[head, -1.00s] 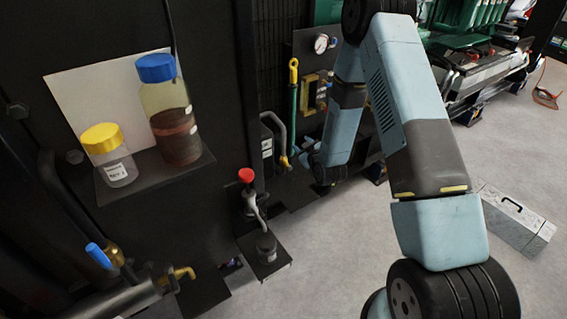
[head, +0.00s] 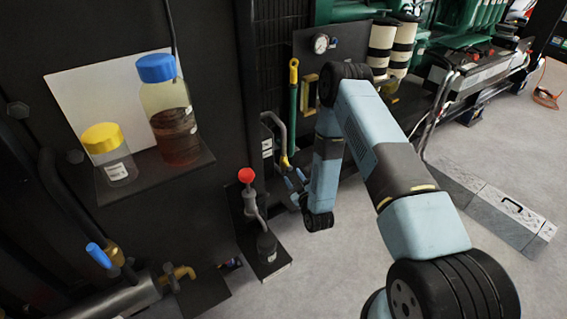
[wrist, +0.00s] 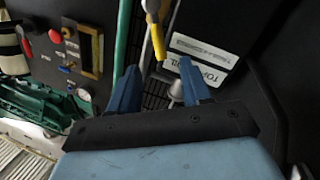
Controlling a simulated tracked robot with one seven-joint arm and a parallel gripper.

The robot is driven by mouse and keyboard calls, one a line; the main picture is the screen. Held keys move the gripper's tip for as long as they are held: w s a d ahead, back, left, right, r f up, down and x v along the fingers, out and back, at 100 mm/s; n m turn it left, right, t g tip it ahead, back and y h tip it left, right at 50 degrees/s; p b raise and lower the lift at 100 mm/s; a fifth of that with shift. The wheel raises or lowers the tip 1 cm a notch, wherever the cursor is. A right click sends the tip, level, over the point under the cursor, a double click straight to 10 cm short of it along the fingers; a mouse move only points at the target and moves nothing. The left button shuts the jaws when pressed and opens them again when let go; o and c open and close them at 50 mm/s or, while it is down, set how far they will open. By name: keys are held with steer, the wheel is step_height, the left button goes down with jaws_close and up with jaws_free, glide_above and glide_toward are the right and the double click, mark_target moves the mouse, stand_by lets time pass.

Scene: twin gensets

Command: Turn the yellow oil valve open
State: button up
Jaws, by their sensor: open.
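The yellow valve lever (head: 285,160) hangs at the lower end of a grey pipe (head: 278,128) on the dark panel. In the wrist view the yellow lever (wrist: 158,44) points down toward the gap between my fingers, just beyond the fingertips. My gripper (wrist: 157,70) is open, with its two blue fingers apart and nothing between them. In the head view my gripper (head: 295,180) is just right of and below the lever; its tips are small and partly hidden there. Contact with the lever cannot be told.
A green rod (head: 293,105) with a yellow top stands beside the pipe, close to my gripper. A white "TOP OIL" label (wrist: 203,50) is near the lever. A red-knobbed pump (head: 247,177) stands left on a low shelf.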

mark_target(285, 163)
steer(key=x, duration=1)
steer(key=shift+w+a, duration=0.15)
steer(key=shift+w, duration=0.25)
jaws_close()
